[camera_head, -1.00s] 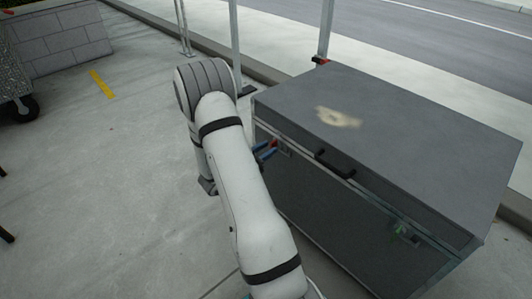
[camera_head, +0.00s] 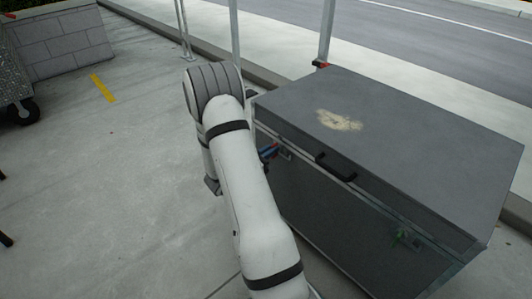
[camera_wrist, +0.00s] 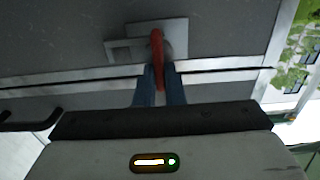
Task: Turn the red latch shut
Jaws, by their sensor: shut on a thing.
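The red latch (camera_wrist: 157,48) is a narrow red lever on a light grey plate (camera_wrist: 174,28) on the front of the big grey case (camera_head: 430,140). In the wrist view the lever runs roughly up and down across the case's metal-edged seam. My gripper (camera_wrist: 158,72) has its two blue fingers shut on the lever, one on each side. In the head view my gripper (camera_head: 267,153) is at the case's front left, partly hidden by my arm. The lever's gripped end is partly hidden between the fingers.
A black handle (camera_head: 335,167) is at the middle of the case's front edge. A green latch (camera_head: 402,236) is farther right on the front. Metal posts (camera_head: 327,32) stand behind the case. Open pavement (camera_head: 100,200) lies to the left.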

